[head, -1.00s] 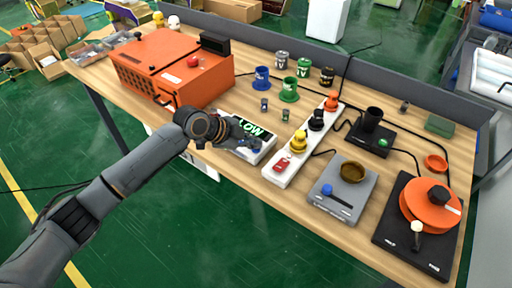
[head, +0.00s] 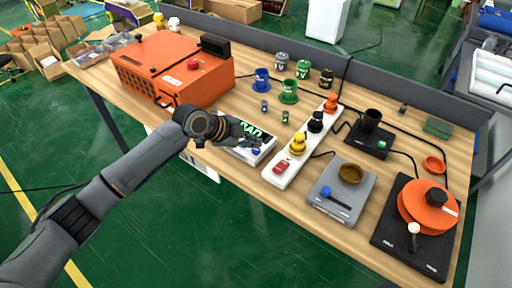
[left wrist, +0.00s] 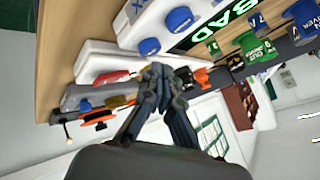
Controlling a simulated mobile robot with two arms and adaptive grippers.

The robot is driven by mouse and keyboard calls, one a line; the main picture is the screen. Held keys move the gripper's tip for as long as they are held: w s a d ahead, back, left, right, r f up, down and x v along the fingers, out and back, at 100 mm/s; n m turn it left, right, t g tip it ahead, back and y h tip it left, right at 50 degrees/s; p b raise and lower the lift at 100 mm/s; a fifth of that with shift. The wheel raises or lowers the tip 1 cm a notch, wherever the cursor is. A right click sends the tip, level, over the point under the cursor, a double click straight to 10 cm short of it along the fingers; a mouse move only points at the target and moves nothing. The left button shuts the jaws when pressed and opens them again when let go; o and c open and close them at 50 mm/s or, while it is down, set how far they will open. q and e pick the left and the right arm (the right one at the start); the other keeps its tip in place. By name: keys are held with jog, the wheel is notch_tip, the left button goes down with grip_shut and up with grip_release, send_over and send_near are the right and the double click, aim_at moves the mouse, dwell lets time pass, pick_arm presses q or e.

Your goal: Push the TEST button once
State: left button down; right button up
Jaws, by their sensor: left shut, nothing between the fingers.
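A white tester box (head: 262,157) with a dark display and blue buttons sits near the front edge of the table. Its display (head: 252,133) reads BAD in green, also visible in the left wrist view (left wrist: 228,18). Two blue buttons show there, an upper one (left wrist: 180,18) and a lower one (left wrist: 149,46); I cannot read which is TEST. My left gripper (head: 238,133) is shut and empty, over the left part of the box and hiding some of it. Its fingertips (left wrist: 160,72) appear beside the box in the wrist view; contact cannot be told.
A white strip (head: 278,175) with a red switch and several colored plugs lies just right of the box. An orange machine (head: 170,68) stands behind left. Colored cups (head: 289,91) stand behind. A grey scale (head: 342,190) and an orange reel (head: 428,207) are at right.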

aim_at(253, 151)
pick_arm(q)
jog(key=shift+r, duration=0.1)
notch_tip(253, 151, up, 5)
jog(key=p, duration=0.4)
dwell(0.8)
